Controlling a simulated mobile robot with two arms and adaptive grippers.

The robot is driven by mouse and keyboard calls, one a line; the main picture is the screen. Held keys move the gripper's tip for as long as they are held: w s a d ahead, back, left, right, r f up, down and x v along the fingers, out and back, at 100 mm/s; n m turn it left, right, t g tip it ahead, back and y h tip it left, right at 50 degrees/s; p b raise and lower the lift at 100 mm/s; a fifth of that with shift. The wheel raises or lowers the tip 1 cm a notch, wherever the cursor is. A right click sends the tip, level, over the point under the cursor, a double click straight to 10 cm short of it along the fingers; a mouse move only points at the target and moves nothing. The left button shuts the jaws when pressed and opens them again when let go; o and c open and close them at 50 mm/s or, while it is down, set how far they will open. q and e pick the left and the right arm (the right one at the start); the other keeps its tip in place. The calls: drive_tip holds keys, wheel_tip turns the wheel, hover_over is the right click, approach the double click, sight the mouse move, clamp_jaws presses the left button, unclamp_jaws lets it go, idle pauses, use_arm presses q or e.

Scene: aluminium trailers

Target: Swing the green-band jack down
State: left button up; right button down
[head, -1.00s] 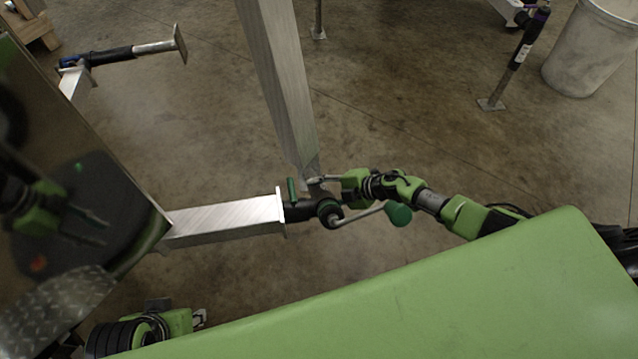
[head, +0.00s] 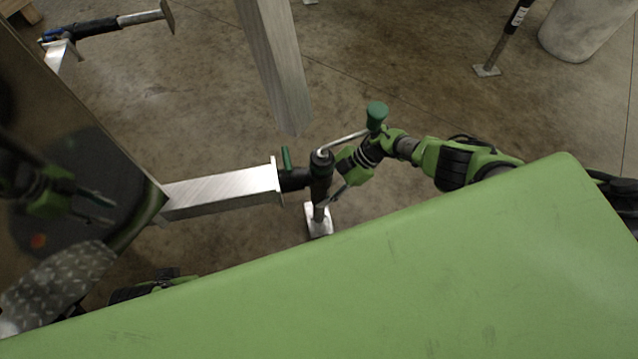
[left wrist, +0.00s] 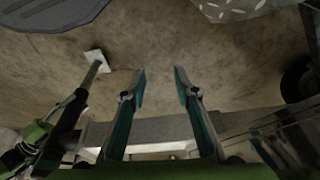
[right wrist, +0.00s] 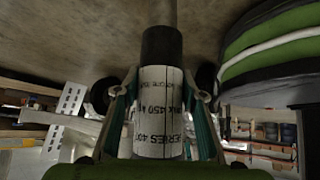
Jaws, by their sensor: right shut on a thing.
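The green-band jack (head: 320,180) stands about upright at the end of a square aluminium beam in the head view, its foot plate (head: 318,222) low near the floor. Its crank with a green knob (head: 376,115) sticks out at the top, and a green pin handle (head: 286,158) shows at the mount. My right gripper (head: 339,190) is shut on the jack's tube; the right wrist view shows the labelled white sleeve (right wrist: 160,110) between its fingers. My left gripper (left wrist: 161,75) is open and empty; the jack (left wrist: 70,112) shows to its left.
The aluminium beam (head: 222,193) joins the jack to the trailer's shiny side at left. Another beam (head: 275,65) hangs down from the top. A second jack (head: 105,27) lies level at upper left. A jack leg (head: 497,48) and grey bin (head: 580,28) stand at upper right.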

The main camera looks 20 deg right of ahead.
use_arm(q)
drive_tip(key=shift+v, duration=0.8)
use_arm(e)
drive_tip(key=shift+s+a+g, duration=0.15)
drive_tip(key=shift+s+g, duration=0.25)
drive_tip(key=shift+s, duration=0.25)
use_arm(q)
drive_tip(key=shift+w, duration=0.1)
use_arm(e)
drive_tip(key=c, duration=1.3)
unclamp_jaws()
drive_tip(key=shift+d+r, duration=0.35)
drive_tip(key=shift+d, duration=0.15)
drive_tip(key=v, duration=1)
drive_tip(key=shift+d+r, duration=0.25)
drive_tip(key=shift+r, duration=0.05)
